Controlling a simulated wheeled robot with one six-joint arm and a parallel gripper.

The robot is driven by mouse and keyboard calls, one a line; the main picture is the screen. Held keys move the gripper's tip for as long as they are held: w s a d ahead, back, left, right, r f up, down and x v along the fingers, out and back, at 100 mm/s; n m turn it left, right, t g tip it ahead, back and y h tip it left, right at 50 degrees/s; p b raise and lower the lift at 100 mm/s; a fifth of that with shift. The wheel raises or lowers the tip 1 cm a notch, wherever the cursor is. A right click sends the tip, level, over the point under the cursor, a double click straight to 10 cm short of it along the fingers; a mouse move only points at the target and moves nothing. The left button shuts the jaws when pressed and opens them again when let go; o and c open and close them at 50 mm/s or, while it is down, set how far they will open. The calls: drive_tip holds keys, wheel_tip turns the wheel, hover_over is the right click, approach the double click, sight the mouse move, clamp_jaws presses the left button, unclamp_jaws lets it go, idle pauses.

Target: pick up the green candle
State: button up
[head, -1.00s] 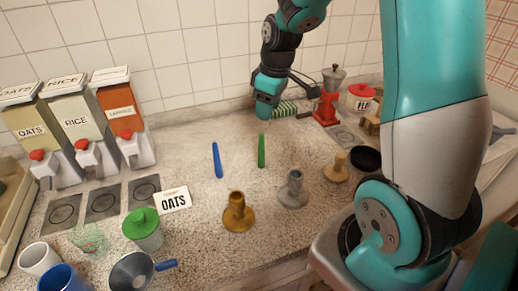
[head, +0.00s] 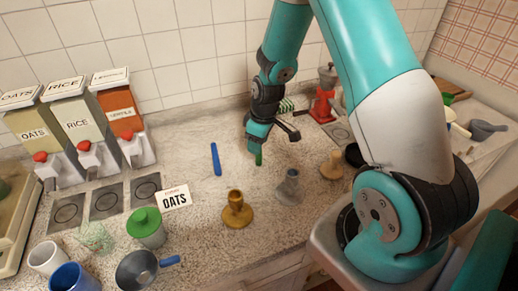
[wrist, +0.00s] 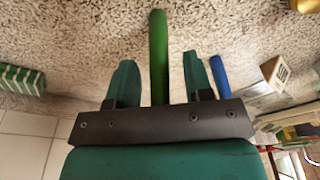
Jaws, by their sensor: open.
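The green candle (wrist: 158,50) lies on the speckled counter, and in the wrist view it runs between the two open fingers of my gripper (wrist: 167,80). There is a gap on each side of it. In the head view my gripper (head: 261,145) is low over the counter and hides most of the green candle (head: 259,159); only a short end shows below it. I cannot tell whether the fingers touch the counter.
A blue candle (head: 216,159) lies to the left. A brass holder (head: 237,210), a grey holder (head: 288,188) and a wooden holder (head: 332,165) stand in front. A red grinder (head: 323,104) is behind right.

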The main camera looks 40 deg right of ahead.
clamp_jaws()
